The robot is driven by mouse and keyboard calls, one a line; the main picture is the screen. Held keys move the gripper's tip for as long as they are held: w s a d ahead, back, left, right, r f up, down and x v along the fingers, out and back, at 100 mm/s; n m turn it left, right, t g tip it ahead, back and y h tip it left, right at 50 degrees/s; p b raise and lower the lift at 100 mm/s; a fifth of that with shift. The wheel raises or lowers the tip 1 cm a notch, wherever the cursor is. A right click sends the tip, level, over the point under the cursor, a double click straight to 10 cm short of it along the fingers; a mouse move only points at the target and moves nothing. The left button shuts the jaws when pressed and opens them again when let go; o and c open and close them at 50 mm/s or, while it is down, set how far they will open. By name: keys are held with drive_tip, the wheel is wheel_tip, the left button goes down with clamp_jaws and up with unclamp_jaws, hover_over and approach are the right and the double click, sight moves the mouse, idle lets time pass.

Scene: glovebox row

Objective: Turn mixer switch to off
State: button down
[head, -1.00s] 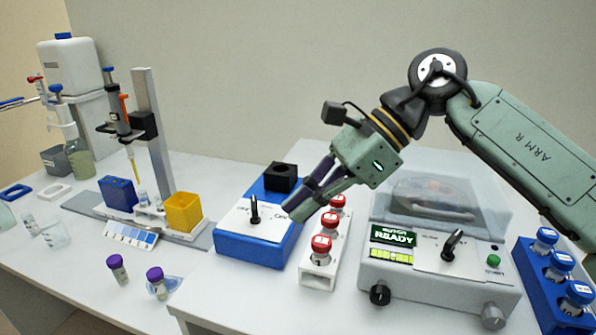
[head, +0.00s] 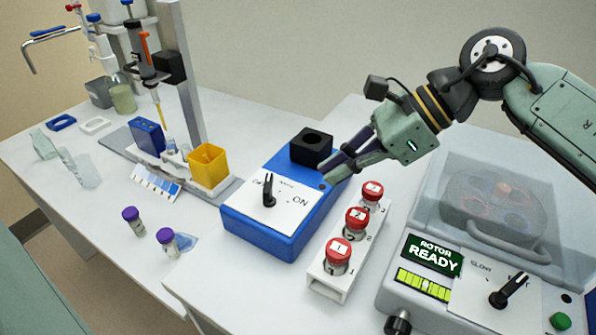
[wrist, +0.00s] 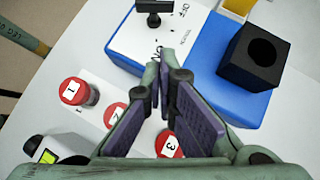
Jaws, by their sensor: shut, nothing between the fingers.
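The mixer (head: 262,228) is a blue box with a white panel marked OFF at left and ON at right. Its black switch (head: 268,190) stands up from the panel; I cannot tell surely which mark it is set to. In the wrist view the switch (wrist: 153,8) shows at the top edge, with OFF and ON printed beside it. My gripper (head: 328,172) is shut and empty, over the mixer's right side, apart from the switch. In the wrist view my gripper's fingertips (wrist: 165,72) lie close together near the ON mark.
A black holder (head: 311,147) stands on the mixer's back. A white rack (head: 330,285) with red-capped vials stands right of the mixer. A centrifuge (head: 430,290) reading ROTOR READY is further right. A yellow box (head: 208,168) and pipette stand are left. Purple-capped vials (head: 166,238) stand front left.

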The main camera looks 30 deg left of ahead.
sight(268, 186)
drive_tip(key=x, duration=0.3)
drive_tip(key=shift+s+a+f+p, duration=0.15)
drive_tip(key=shift+s+a+p, duration=0.1)
drive_tip(key=shift+p, duration=0.1)
drive_tip(key=shift+s+a+p, duration=0.3)
drive_tip(key=shift+a, duration=0.2)
drive_tip(key=shift+s+a+p, duration=0.25)
drive_tip(key=shift+a+p, duration=0.05)
drive_tip(key=shift+a, duration=0.25)
drive_tip(key=shift+s+a, duration=0.3)
drive_tip(key=shift+a, duration=0.25)
drive_tip(key=shift+a, duration=0.1)
drive_tip(key=shift+a+n+g, duration=0.2)
drive_tip(key=shift+n+g, duration=0.1)
drive_tip(key=shift+n, duration=0.1)
